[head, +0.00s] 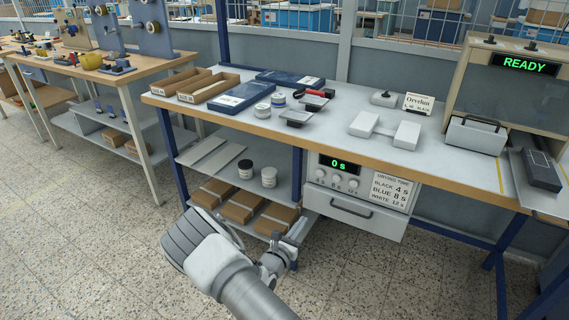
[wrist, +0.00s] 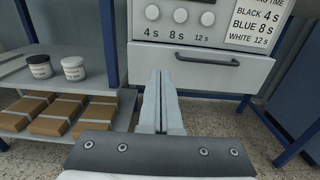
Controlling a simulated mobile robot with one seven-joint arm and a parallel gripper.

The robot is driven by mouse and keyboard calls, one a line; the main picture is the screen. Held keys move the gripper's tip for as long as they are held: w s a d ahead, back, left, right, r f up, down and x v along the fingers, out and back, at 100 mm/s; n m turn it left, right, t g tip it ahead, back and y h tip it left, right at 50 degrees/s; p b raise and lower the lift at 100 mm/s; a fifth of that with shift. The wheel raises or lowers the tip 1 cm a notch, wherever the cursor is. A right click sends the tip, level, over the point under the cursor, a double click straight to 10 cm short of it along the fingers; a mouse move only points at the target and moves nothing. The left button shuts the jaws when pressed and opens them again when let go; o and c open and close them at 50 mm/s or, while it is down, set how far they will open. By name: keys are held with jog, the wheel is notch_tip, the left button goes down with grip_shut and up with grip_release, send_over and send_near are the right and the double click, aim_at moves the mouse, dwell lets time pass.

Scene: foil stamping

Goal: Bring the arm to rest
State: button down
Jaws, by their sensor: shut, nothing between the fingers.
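My gripper shows in the wrist view (wrist: 160,78) with its two fingers together and nothing between them. It points toward the front of a grey drawer (wrist: 205,68) with a dark handle, which looks a little pulled out below the bench top. In the head view my gripper (head: 292,232) is low in front of the workbench (head: 345,148), near a blue leg and the lower shelf. My arm is bent in the lower middle of the picture. I cannot tell how far the fingertips are from the drawer.
A drying unit (head: 360,180) reads "0 s" above the drawer (head: 354,212). A stamping machine (head: 505,95) reads "READY" at the right. A second bench (head: 110,75) stands at the left. The floor in front is clear.

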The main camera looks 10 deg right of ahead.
jog(key=s+d+r+m+g, duration=0.5)
jog(key=s+r+m+g, duration=0.25)
jog(key=r+m, duration=0.25)
jog(key=s+d+r+m+g, duration=0.6)
jog(key=s+r+m, duration=0.3)
jog(key=r, duration=0.2)
jog(key=s+a+r+m+t+y, duration=0.2)
jog(key=s+a+r+m+y, duration=0.35)
jog(key=s, duration=0.35)
jog(key=s+a+r+m+t+y, duration=0.3)
jog(key=s+a+r+m+y, duration=0.15)
jog(key=s+r, duration=0.4)
notch_tip(320, 180, up, 15)
jog(key=p, duration=1.6)
jog(key=shift+s+a+f+y, duration=0.15)
jog(key=shift+s+a+y, duration=0.2)
jog(key=shift+s, duration=0.1)
jog(key=shift+g, duration=0.25)
